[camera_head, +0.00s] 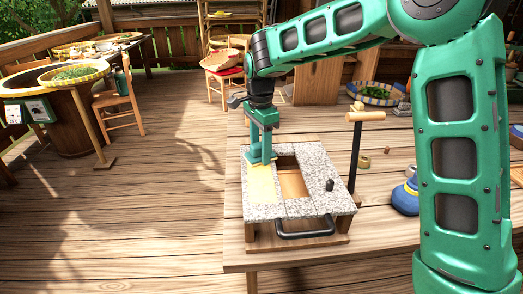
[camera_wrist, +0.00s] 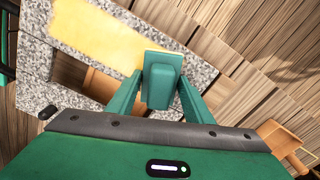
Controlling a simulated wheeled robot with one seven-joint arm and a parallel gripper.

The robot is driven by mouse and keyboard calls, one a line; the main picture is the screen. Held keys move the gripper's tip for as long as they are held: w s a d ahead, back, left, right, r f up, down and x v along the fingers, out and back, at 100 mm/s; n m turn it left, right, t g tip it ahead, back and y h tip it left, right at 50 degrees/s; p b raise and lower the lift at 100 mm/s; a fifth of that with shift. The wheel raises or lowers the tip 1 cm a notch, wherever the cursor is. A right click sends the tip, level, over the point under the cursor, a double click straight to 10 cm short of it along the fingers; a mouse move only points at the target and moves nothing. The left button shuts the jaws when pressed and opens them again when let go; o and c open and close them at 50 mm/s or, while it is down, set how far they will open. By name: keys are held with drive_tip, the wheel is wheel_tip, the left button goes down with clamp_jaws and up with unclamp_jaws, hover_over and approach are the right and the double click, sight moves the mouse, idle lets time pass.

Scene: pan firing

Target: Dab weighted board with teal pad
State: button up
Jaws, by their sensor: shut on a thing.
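The weighted board (camera_head: 232,205) is a speckled grey stone slab on a wooden box, with a rectangular opening, a black front handle and a black knob. A pale yellow strip (camera_head: 262,185) runs along its left part, and the strip also shows in the wrist view (camera_wrist: 95,32). My gripper (camera_head: 263,143) points down over the strip's far end, shut on the teal pad (camera_wrist: 163,78). The pad's flat base appears at or just above the strip's end; I cannot tell whether they touch. The pad's underside is hidden.
A T-shaped stand with a wooden bar (camera_head: 365,116) rises right of the board. A blue round object (camera_head: 405,197) and small wooden pieces lie farther right. A bowl of greens (camera_head: 378,93) is at the back. The tabletop in front of the board is clear.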

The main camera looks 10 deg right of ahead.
drive_tip(key=shift+d, duration=0.2)
drive_tip(key=shift+d+f, duration=0.1)
drive_tip(key=shift+d, duration=0.65)
drive_tip(key=shift+a, duration=0.1)
drive_tip(key=shift+a, duration=0.85)
drive_tip(key=shift+d, duration=0.1)
drive_tip(key=shift+d, duration=0.85)
drive_tip(key=shift+a, duration=0.1)
